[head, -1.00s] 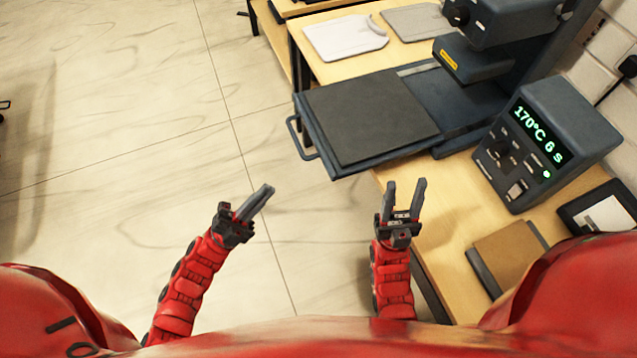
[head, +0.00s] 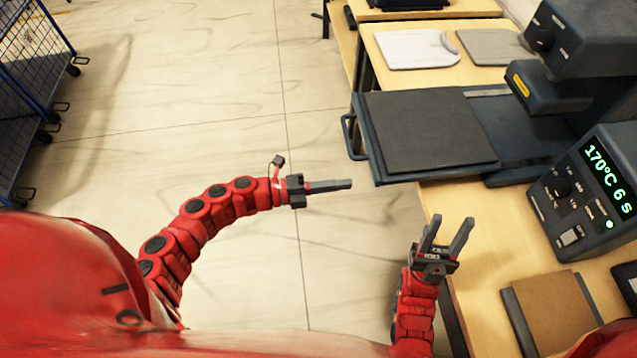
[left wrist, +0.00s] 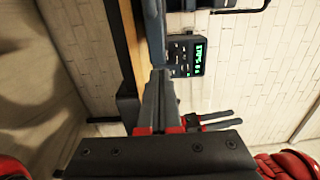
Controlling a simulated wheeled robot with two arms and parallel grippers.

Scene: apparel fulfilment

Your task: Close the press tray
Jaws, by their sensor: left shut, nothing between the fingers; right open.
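The press tray (head: 430,130) is a dark flat drawer with a grey pad, pulled out from the heat press (head: 575,80) toward the left. Its handle (head: 350,137) is a thin loop on the tray's left edge. My left gripper (head: 350,185) is shut and empty, pointing right, just below the handle in the head view and apart from it. It also shows in the left wrist view (left wrist: 160,78). My right gripper (head: 448,222) is open and empty, below the tray near the table's left edge.
A control box (head: 590,190) reading 170°C 6 s stands on the wooden table (head: 480,215). A brown pad (head: 560,310) lies in front of it. White (head: 415,48) and grey (head: 495,46) garments lie behind the press. Blue wire cages (head: 35,80) stand far left. The floor between is clear.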

